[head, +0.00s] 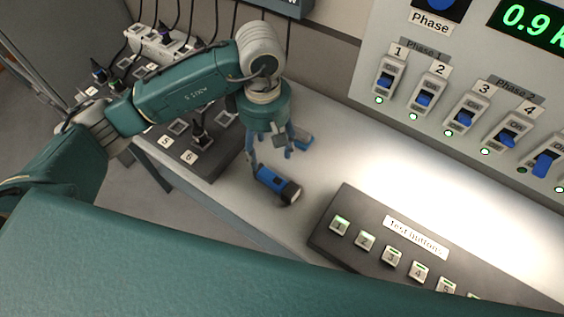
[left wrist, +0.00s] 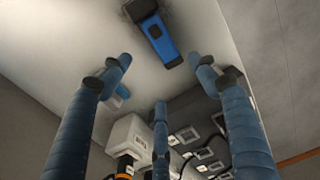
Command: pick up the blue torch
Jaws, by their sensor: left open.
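The blue torch (head: 270,179) with a black head lies on its side on the pale worktop, near the front edge. It also shows at the top of the left wrist view (left wrist: 160,38), beyond the fingertips. My left gripper (head: 271,156) points down just behind and above the torch, its blue fingers spread. In the left wrist view the fingers (left wrist: 160,72) are apart with nothing between them. One finger partly overlaps the torch in the head view; I cannot tell if they touch. My right gripper is in neither view.
A small blue object (head: 303,140) lies behind the gripper. A dark test button box (head: 324,236) stands to the right of the torch. A dark socket panel (head: 208,171) is at the left. An upright switch panel (head: 372,52) stands behind. The worktop between is clear.

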